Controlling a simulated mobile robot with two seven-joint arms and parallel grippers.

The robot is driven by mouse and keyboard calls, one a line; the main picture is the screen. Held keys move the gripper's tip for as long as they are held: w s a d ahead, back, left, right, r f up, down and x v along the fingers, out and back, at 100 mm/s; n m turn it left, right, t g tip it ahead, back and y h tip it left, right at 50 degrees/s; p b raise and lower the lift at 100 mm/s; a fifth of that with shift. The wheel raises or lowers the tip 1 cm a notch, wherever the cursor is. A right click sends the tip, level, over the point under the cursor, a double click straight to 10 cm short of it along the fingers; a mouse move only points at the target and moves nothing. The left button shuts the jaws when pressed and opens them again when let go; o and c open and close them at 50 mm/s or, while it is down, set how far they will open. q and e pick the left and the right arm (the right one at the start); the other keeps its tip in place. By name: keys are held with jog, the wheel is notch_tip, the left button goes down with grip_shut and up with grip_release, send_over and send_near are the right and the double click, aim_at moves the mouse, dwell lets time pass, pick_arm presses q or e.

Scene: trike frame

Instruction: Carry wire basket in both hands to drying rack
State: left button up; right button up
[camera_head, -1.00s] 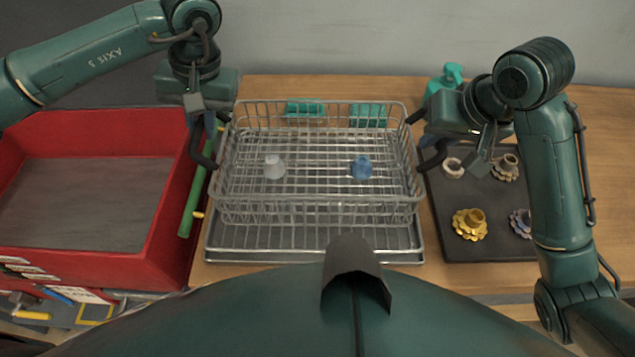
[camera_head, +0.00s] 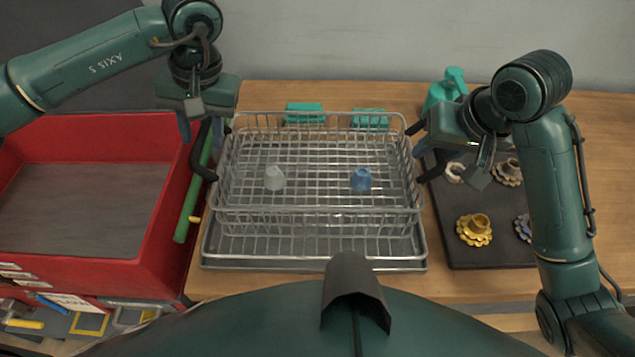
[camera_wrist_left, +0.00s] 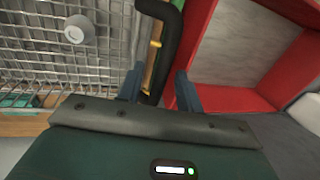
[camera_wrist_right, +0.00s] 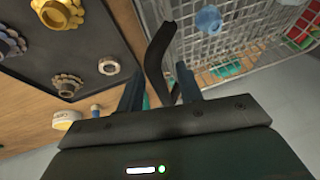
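The wire basket (camera_head: 318,212), holding a white cup (camera_head: 275,178) and a blue cup (camera_head: 361,180), sits level over the low metal drying rack (camera_head: 312,264) on the table. It seems to rest on the rack, though the contact is hidden. My left gripper (camera_head: 204,125) has its fingers apart on either side of the basket's black left handle, which also shows in the left wrist view (camera_wrist_left: 160,55). My right gripper (camera_wrist_right: 160,90) has its fingers apart around the black right handle (camera_wrist_right: 155,60), with gaps visible.
A red bin (camera_head: 155,215) stands close on the left, with a green rod (camera_head: 190,195) beside it. A dark tray (camera_head: 485,258) with several gear-like parts lies close on the right. Teal blocks (camera_head: 304,108) and a teal bottle (camera_head: 446,90) are behind.

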pick_arm(q)
jog(key=v, duration=1.1)
pick_arm(e)
jog(key=v, duration=1.2)
pick_arm(q)
jog(key=shift+f, duration=0.1)
